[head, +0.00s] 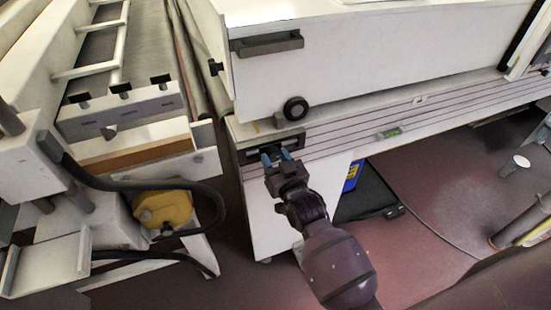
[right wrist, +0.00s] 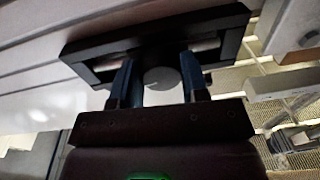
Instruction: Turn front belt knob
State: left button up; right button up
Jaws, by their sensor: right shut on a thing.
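The front belt knob is a round grey disc in the right wrist view (right wrist: 162,77), set in a black rectangular frame (right wrist: 85,52). In the head view this frame (head: 243,157) sits at the left end of the white machine's front, and the knob is hidden by my gripper. My right gripper (head: 276,157) reaches it from the front. Its two blue fingers stand on either side of the knob in the right wrist view (right wrist: 158,75), shut on it. My left gripper is not in view.
A black round knob (head: 295,110) and a dark handle (head: 267,43) are on the white housing above. A green level vial (head: 390,133) is on the striped rail to the right. A yellow box (head: 162,208) with black hoses stands at left.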

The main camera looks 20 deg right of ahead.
jog(key=o, duration=0.9)
jog(key=shift+o, duration=0.2)
jog(key=s, duration=1)
jog(key=shift+s+d+f+p, duration=0.25)
jog(key=shift+s+d+p, duration=0.15)
jog(key=shift+d, duration=0.05)
jog(key=s+d+f+g, duration=0.3)
jog(key=s+f, duration=0.3)
jog(key=s, duration=0.2)
jog(key=s+d+f+g+h, duration=0.1)
jog(key=s+d+f+g, duration=0.3)
jog(key=s+d+f, duration=0.2)
jog(key=s, duration=0.2)
jog(key=shift+s+d+g+h, duration=0.15)
jog(key=shift+s+g+h, duration=0.15)
